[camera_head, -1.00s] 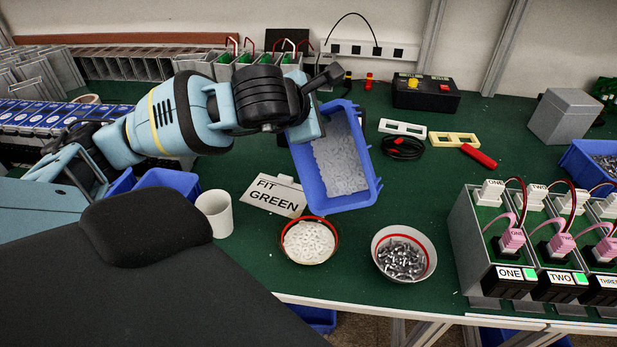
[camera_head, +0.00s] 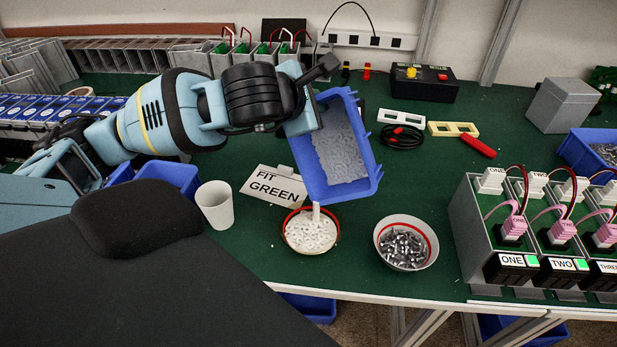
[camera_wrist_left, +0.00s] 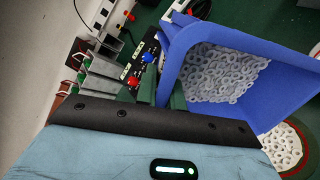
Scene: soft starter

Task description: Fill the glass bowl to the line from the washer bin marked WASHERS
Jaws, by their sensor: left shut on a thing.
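My left gripper (camera_head: 314,98) is shut on the upper left edge of a blue bin (camera_head: 309,182) of pale washers (camera_head: 341,150). The bin is tilted, its low lip above the glass bowl (camera_head: 288,241). A thin pale stream (camera_head: 316,212) falls from the lip into the bowl. The bowl holds white washers, with a red line showing around them near the rim. The left wrist view shows the bin (camera_wrist_left: 178,55) with many washers inside and part of the bowl (camera_wrist_left: 300,130). No WASHERS marking is readable. My right gripper is out of view.
A second bowl (camera_head: 432,258) with metal screws stands to the right, near the table's front edge. A white cup (camera_head: 215,205) and a FIT GREEN card (camera_head: 273,187) are left of the washer bowl. Grey numbered units (camera_head: 480,235) stand at the right.

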